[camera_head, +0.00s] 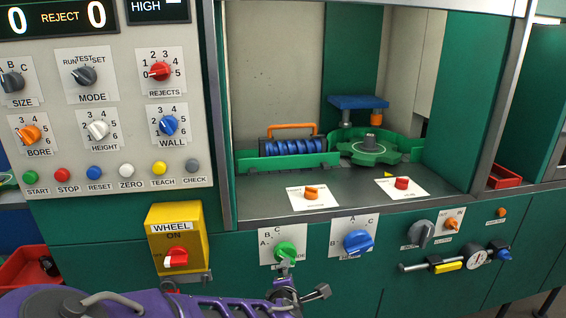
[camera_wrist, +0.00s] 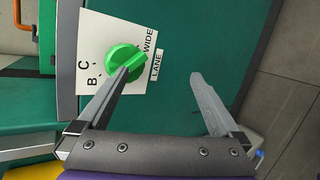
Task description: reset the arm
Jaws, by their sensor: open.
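My purple arm comes in from the lower left in the head view. My gripper (camera_head: 304,278) is at its end, low in front of the green panel. In the wrist view my gripper (camera_wrist: 160,75) has its two fingers spread wide with nothing between them. The left finger overlaps the green LANE knob (camera_wrist: 122,60); I cannot tell whether it touches. The knob's pointer is turned toward WIDE. In the head view the green knob (camera_head: 285,251) is just above my gripper, which partly covers its label.
A blue knob (camera_head: 358,242) is right of the green knob. A yellow WHEEL box (camera_head: 176,238) with a red switch juts out at left. A grey knob (camera_head: 421,233) and a gauge (camera_head: 477,257) are at right. A machine recess with a green star wheel (camera_head: 370,150) is above.

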